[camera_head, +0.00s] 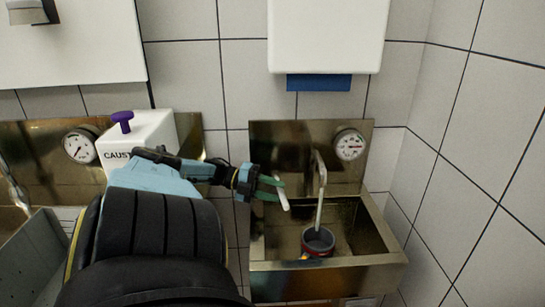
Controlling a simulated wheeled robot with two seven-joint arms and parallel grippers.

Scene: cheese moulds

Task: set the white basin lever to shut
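The white basin lever (282,195) is a short pale stick at the left side of the metal basin (385,262), slanting down and to the right. My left gripper (274,189), with green fingers, reaches in from the left, and its tips are at the lever. The two fingers look parted, with a gap between them. I cannot tell whether they touch the lever. The lever's mount is not clear to see. A thin pale spout (321,190) rises in the basin, right of the lever. My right gripper is not in view.
A dark pot with a red band (318,242) is in the basin under the spout. A dial gauge (350,145) is on the metal backsplash. A white dispenser with blue paper (319,82) hangs above. A white caustic container with a purple knob (123,121) is at the left.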

